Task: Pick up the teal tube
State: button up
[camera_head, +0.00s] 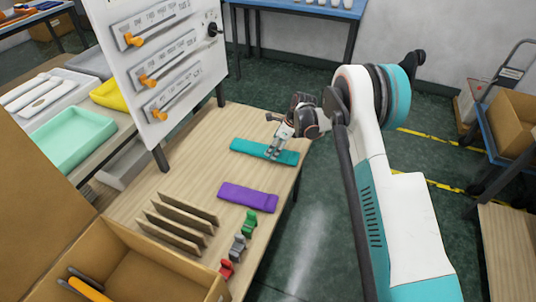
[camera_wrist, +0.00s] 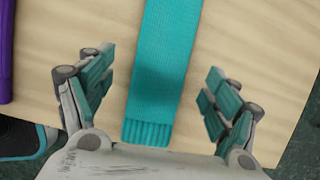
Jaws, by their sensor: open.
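The teal tube (camera_head: 250,147) is a flat knitted piece lying on the wooden table near its right edge. In the wrist view the teal tube (camera_wrist: 166,60) runs from the top edge down to a ribbed end between my fingers. My gripper (camera_head: 274,152) is over the right part of the tube. In the wrist view my gripper (camera_wrist: 160,95) is open, with one finger on each side of the tube and visible gaps to both. Nothing is held. The head view partly hides the tube behind the fingers.
A purple knitted piece (camera_head: 248,197) lies nearer on the wooden table (camera_head: 150,182). Thin upright dividers (camera_head: 180,222), green (camera_head: 249,223), grey (camera_head: 238,248) and red (camera_head: 227,268) clips, and a cardboard box (camera_head: 150,280) stand nearer. A white board (camera_head: 165,60) with orange-handled sliders rises behind.

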aim_at(264, 151)
jog(key=b+x, duration=0.1)
jog(key=x, duration=0.2)
jog(key=shift+w+a+f, duration=0.1)
jog(key=shift+w+f, duration=0.05)
jog(key=shift+f, duration=0.1)
jog(key=shift+r, duration=0.1)
jog(key=c, duration=1)
jog(key=shift+o, duration=0.2)
